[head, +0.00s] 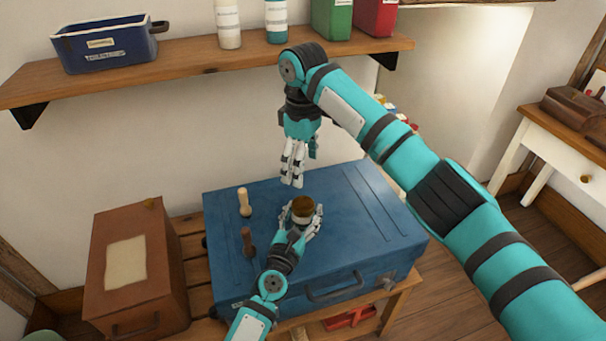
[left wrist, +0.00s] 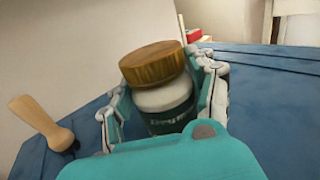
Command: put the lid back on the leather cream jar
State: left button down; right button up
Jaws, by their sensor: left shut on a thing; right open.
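The leather cream jar (left wrist: 163,98) is white at the top with a dark green label. It stands on the blue trunk (head: 370,205). The round wooden lid (head: 303,204) is on top of the jar, and in the left wrist view the lid (left wrist: 153,65) looks slightly tilted. I cannot tell whether it is fully seated. My left gripper (head: 302,232) is shut around the jar's body, below the lid. My right gripper (head: 292,180) is open and empty, pointing down above the lid and apart from it.
A brown box (head: 170,270) is at the left. A wall shelf (head: 190,65) with a blue bin and bottles is above. The trunk's right side is clear.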

pick_arm(q)
jog(key=shift+c, duration=1.6)
grip_release()
jog(key=v, duration=1.2)
